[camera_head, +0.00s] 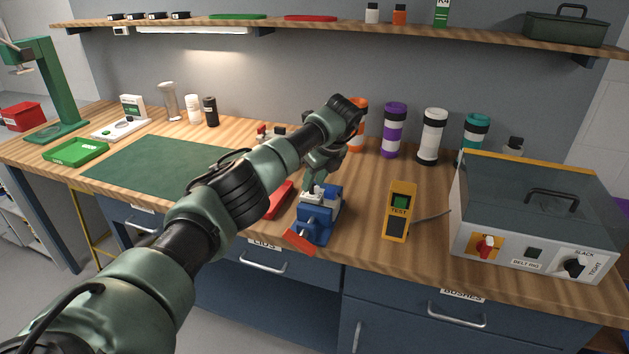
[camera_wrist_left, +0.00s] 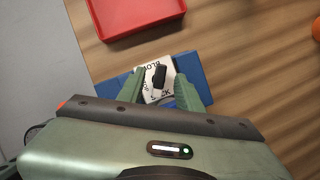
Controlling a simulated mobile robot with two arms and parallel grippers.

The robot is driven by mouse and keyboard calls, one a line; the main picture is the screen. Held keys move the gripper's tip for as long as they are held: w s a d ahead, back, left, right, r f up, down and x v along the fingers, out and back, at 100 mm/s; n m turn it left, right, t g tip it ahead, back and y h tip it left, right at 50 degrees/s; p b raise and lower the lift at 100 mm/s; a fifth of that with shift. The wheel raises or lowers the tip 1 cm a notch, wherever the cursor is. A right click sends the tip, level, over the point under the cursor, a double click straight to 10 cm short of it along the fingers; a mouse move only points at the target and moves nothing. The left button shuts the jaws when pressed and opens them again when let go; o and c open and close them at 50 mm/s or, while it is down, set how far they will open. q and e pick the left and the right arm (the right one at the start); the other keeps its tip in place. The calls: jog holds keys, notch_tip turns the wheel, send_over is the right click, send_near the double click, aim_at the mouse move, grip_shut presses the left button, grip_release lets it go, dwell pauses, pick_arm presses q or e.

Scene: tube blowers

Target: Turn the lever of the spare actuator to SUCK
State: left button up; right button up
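The spare actuator, with a pale face (camera_wrist_left: 146,92) and a small black lever (camera_wrist_left: 159,76), sits in a blue vise (camera_head: 315,222) near the bench's front edge. In the left wrist view the vise (camera_wrist_left: 113,90) shows on both sides of it. Lettering that looks like BLOW is by the face's upper left; the other lettering is partly covered. My left gripper (camera_head: 314,187) is right over the vise. In the wrist view its green fingers (camera_wrist_left: 160,92) stand apart on either side of the face, with the lever between them; I see no contact with the lever. My right gripper is not in view.
Several capped cylinders, one purple and white (camera_head: 394,130), stand behind. A green mat (camera_head: 150,165) lies left.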

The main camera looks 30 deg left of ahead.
pick_arm(q)
jog(key=b+v, duration=0.1)
jog(key=v, duration=0.6)
jog(key=shift+r+b, duration=0.3)
jog(key=shift+b, duration=0.05)
jog(key=shift+s+d, duration=0.1)
jog(key=shift+d, duration=0.05)
